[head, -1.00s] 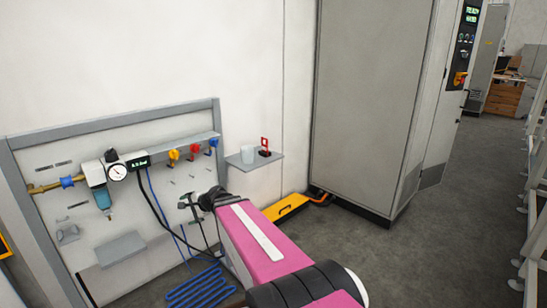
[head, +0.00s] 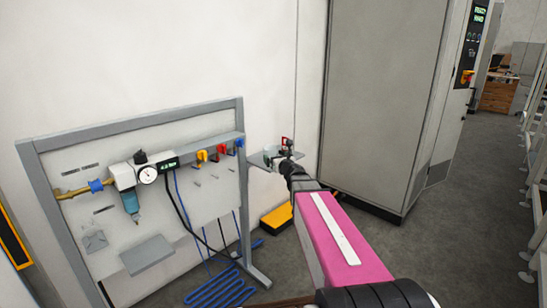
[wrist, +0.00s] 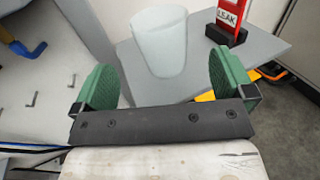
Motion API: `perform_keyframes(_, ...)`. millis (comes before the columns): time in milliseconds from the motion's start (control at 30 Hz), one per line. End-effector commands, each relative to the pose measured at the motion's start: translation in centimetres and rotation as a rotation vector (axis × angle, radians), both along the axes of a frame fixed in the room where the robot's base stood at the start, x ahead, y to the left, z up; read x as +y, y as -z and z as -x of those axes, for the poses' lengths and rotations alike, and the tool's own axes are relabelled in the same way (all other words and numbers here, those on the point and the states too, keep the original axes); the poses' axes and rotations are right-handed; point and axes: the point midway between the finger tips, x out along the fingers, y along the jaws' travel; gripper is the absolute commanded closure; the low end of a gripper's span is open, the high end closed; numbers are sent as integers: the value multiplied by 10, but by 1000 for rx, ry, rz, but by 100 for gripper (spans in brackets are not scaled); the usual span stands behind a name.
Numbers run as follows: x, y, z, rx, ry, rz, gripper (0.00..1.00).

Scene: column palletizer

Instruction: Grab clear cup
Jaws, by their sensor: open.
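The clear cup (wrist: 160,45) stands upright on a small grey shelf (wrist: 255,55). In the wrist view it is whitish and translucent, wider at the top than at the base. My gripper (wrist: 160,78) has two green pads, spread apart and empty. The cup appears between and just beyond the pads, with no contact that I can see. In the head view my gripper (head: 284,156) is at the shelf (head: 258,160), and the cup is mostly hidden or too small to make out there.
A red tag marked LEAK (wrist: 229,20) stands on the shelf just right of the cup. A framed panel with a gauge (head: 147,175) and coloured valves is on the left. A tall grey cabinet (head: 380,100) stands to the right. Blue hose (head: 215,288) lies on the floor.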

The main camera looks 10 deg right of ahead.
Motion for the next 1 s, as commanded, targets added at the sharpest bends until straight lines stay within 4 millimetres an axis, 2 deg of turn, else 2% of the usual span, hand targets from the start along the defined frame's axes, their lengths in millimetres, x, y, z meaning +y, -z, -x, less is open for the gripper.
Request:
perform_keyframes(33, 2, 0, -12, 0, -1, 1, 0)
perform_keyframes(100, 4, 0, -22, 0, -1, 2, 0)
perform_keyframes(367, 7, 0, -38, -1, 0, 3, 0)
perform_keyframes(633, 14, 0, -75, 0, -2, 3, 0)
perform_keyframes(733, 16, 0, -81, 0, -2, 3, 0)
perform_keyframes(933, 16, 0, -81, 0, -1, 3, 0)
perform_keyframes(967, 16, 0, -80, 0, -1, 3, 3)
perform_keyframes(1000, 16, 0, -80, 0, -1, 3, 16)
